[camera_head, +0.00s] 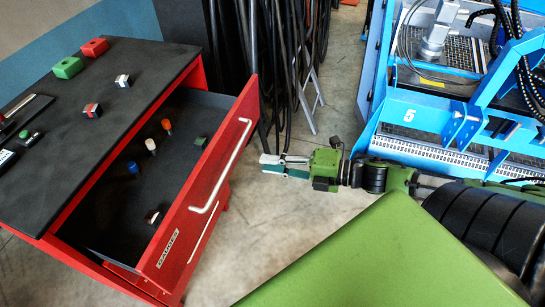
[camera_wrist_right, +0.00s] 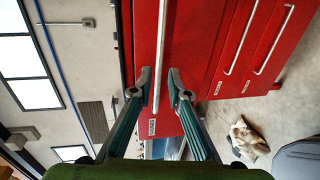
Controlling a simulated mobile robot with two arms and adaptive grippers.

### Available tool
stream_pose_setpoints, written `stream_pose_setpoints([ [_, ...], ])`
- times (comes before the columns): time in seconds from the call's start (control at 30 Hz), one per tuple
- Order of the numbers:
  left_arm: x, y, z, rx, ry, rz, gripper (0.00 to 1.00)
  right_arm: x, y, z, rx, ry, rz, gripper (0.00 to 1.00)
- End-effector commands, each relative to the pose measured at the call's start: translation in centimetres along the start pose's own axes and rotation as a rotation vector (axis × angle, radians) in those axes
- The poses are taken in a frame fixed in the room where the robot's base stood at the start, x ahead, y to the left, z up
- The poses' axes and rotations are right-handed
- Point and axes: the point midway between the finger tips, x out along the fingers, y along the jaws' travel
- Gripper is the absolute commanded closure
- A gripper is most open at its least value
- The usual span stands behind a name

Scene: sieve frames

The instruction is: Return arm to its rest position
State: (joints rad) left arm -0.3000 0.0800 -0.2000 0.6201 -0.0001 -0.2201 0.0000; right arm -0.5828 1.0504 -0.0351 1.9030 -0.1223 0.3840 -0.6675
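My right arm (camera_head: 375,176) comes in from the right in the head view. Its green gripper (camera_head: 268,164) points left at the red tool cabinet's open drawer (camera_head: 185,235), with a gap to the drawer front. My left gripper is not in view.
The cabinet top (camera_head: 130,85) holds a green box (camera_head: 68,67), a red box (camera_head: 95,47) and small blocks. Several small items lie in the drawer. A blue machine frame (camera_head: 405,110) stands behind my arm. Grey floor (camera_head: 265,235) is free beside the drawer.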

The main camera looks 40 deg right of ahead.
Motion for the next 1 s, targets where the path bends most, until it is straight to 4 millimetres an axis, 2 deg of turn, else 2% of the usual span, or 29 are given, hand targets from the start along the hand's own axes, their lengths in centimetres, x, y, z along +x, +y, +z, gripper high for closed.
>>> stream_pose_setpoints([
  [0.43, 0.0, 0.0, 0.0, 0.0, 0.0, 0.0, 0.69, 0.0, -0.2, 0.2, 0.005, -0.006, -0.003, 0.84],
  [0.57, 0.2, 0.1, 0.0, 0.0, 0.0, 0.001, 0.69, -0.5, -2.9, 2.3, 0.071, -0.081, -0.027, 0.84],
  [0.67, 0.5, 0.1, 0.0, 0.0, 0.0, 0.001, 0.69, -1.5, -7.8, 5.4, 0.191, -0.206, -0.068, 0.84],
  [0.77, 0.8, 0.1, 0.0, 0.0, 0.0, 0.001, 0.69, -3.4, -14.6, 8.2, 0.355, -0.362, -0.122, 0.84],
  [0.8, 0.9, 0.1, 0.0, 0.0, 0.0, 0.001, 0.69, -4.2, -17.6, 8.9, 0.425, -0.424, -0.145, 0.84],
  [0.87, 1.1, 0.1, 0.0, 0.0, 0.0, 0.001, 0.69, -5.5, -22.0, 9.3, 0.531, -0.512, -0.177, 0.84],
  [0.9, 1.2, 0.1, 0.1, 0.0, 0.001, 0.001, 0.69, -6.4, -25.0, 9.2, 0.602, -0.569, -0.201, 0.84],
  [0.97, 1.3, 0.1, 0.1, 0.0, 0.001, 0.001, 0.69, -7.6, -29.4, 8.6, 0.707, -0.65, -0.234, 0.84],
  [1.0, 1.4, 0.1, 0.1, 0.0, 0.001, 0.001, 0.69, -8.4, -32.3, 7.8, 0.776, -0.701, -0.259, 0.84],
])
